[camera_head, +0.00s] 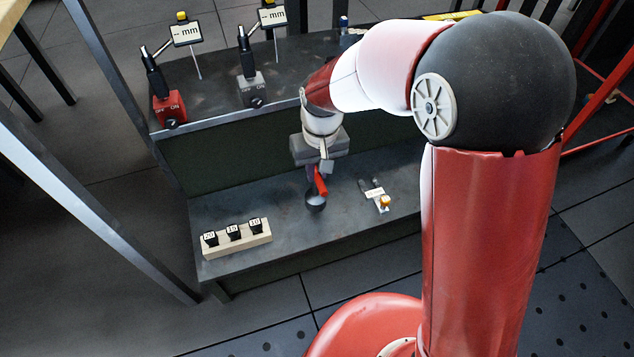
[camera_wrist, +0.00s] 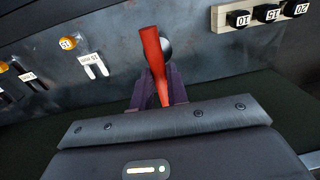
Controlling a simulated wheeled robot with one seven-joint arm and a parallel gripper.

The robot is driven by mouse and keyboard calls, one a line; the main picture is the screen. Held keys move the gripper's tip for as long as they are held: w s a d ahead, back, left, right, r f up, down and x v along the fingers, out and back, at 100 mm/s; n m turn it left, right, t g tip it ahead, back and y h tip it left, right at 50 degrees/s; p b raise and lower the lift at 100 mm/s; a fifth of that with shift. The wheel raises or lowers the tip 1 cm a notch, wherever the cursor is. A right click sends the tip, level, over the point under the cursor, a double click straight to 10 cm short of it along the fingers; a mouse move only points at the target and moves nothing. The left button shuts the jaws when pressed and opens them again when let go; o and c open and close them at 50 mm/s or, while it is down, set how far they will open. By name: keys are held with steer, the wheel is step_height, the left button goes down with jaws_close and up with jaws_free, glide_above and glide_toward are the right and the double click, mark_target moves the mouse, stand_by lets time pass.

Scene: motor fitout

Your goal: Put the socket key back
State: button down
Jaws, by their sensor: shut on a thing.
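My gripper (camera_head: 322,172) is over the lower shelf of the bench and points down. In the wrist view its two dark purple fingers (camera_wrist: 160,90) are shut on a red-handled tool, seemingly the socket key (camera_wrist: 151,50). The red handle also shows in the head view (camera_head: 320,182), tilted. A dark round piece (camera_head: 316,203) shows at its lower end; the wrist view shows it grey and partly behind the handle. I cannot tell whether it touches the shelf.
A pale block (camera_head: 236,240) with black pieces labelled 10, 15 and 20 stands at the shelf's front left. A small yellow-knobbed item (camera_head: 384,202) with a label lies to the right. Two gauges stand on the upper bench (camera_head: 215,108). Bare shelf lies between block and gripper.

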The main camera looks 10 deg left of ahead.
glide_above(317, 197)
steer(key=shift+w+f+b, duration=0.15)
steer(key=shift+f+b, duration=0.25)
steer(key=shift+f, duration=1.8)
steer(key=shift+f, duration=0.15)
steer(key=c, duration=1.4)
jaws_free()
